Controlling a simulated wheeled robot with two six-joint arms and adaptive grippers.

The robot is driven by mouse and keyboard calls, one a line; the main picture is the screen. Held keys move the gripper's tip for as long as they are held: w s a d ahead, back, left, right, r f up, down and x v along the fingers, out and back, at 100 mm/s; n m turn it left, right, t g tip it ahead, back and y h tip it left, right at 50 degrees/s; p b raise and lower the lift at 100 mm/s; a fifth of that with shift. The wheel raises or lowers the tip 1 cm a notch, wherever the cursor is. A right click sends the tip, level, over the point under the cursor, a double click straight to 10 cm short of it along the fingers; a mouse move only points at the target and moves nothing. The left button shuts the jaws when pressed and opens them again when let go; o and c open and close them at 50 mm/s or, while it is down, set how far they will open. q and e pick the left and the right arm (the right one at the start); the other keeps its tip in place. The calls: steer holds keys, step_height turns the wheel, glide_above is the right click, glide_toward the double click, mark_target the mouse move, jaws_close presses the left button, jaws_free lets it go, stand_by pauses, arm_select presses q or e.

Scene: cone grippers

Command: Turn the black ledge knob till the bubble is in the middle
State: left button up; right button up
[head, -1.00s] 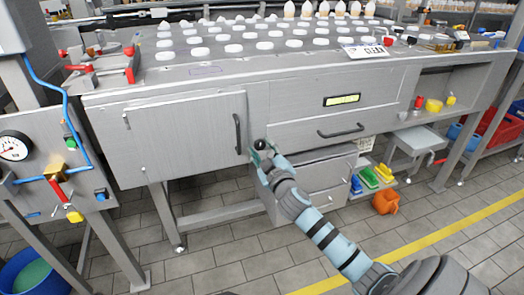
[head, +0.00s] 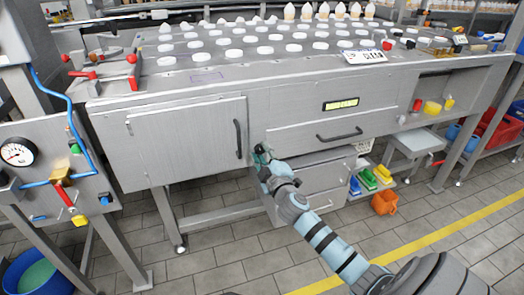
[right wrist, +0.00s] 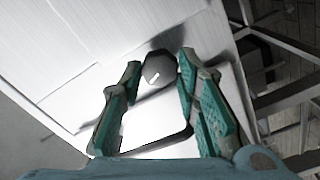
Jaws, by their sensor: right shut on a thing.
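The black knob (right wrist: 158,68) shows in the right wrist view as a dark round cap with a short white mark. My right gripper (right wrist: 157,80) has its teal fingers on either side of the knob, shut on it. In the head view the same gripper (head: 262,153) is at the front of the grey machine, right of the cabinet door's handle, and hides the knob. A yellow-green window (head: 341,104), which looks like the level, is on the machine's front; its bubble is too small to make out. My left gripper is not in view.
A cabinet door (head: 180,145) with a black handle is just left of my gripper. A drawer handle (head: 340,134) is to its right. A gauge panel (head: 40,150) stands at the far left. An orange can (head: 384,203) is on the floor at right.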

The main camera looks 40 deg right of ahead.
steer(key=n+p, duration=0.2)
steer(key=n, duration=0.2)
steer(key=shift+n, duration=0.3)
steer(key=n+p, duration=0.1)
steer(key=n, duration=0.2)
steer(key=shift+n, duration=0.4)
steer(key=n+p, duration=0.1)
steer(key=n, duration=0.2)
steer(key=shift+n, duration=0.3)
steer(key=n+p, duration=0.1)
steer(key=n, duration=0.1)
steer(key=shift+n, duration=0.3)
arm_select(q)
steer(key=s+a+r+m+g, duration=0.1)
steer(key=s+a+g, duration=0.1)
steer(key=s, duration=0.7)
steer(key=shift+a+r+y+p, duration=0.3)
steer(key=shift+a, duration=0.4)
arm_select(e)
steer(key=shift+f+n, duration=0.1)
steer(key=shift+n, duration=1.7)
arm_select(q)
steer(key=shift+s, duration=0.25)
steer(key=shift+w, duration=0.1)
arm_select(e)
steer(key=o, duration=1.2)
steer(key=shift+c, duration=0.2)
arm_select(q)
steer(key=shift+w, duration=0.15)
